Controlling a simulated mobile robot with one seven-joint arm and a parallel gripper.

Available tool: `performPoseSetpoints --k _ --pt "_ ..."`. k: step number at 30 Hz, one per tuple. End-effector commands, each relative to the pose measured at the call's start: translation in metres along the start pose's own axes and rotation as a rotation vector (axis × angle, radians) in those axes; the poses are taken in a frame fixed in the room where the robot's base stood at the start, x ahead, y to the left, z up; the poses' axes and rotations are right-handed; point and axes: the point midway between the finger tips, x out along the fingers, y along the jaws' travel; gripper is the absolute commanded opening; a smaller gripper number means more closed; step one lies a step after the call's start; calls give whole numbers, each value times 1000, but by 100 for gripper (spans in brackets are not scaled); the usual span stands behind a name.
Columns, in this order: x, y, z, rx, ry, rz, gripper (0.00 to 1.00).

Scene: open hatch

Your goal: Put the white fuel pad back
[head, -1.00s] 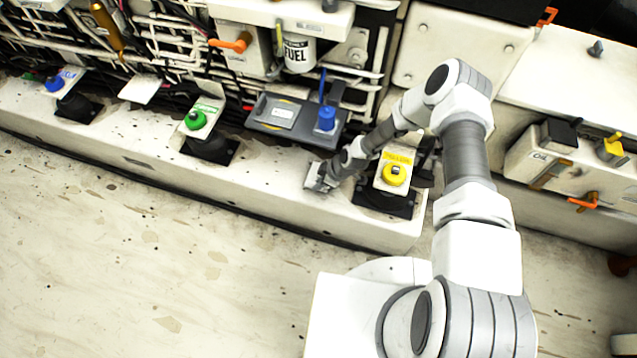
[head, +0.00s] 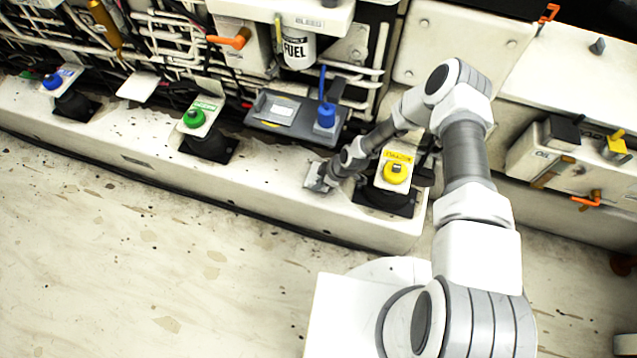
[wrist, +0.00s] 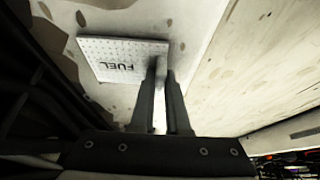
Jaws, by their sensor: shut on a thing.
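The white fuel pad (wrist: 112,62) is a flat, dotted plate marked FUEL in the wrist view. It is against or close over the white ledge; I cannot tell whether it touches. My gripper (wrist: 160,75) is shut on the white fuel pad at its upright part near one edge. In the head view my gripper (head: 319,178) is low at the ledge (head: 270,185), left of the yellow-capped post.
A yellow-capped post (head: 396,172) stands close right of my gripper. A grey tray (head: 268,112) with a blue cap (head: 326,116) is behind it. A white FUEL canister (head: 299,52) hangs farther back. Green (head: 194,118) and blue (head: 53,81) caps stand left. The ledge front is clear.

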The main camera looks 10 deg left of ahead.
Motion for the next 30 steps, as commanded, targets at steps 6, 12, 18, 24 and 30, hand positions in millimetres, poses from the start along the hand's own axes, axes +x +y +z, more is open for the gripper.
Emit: performPoseSetpoints --k 6,12,18,24,30 --pt "3 0 1 0 0 0 0" --pt "3 0 1 0 0 0 33" --pt "3 0 1 0 0 0 48" --pt "1 0 1 0 0 0 48" --pt "-25 1 0 -1 0 2 48"
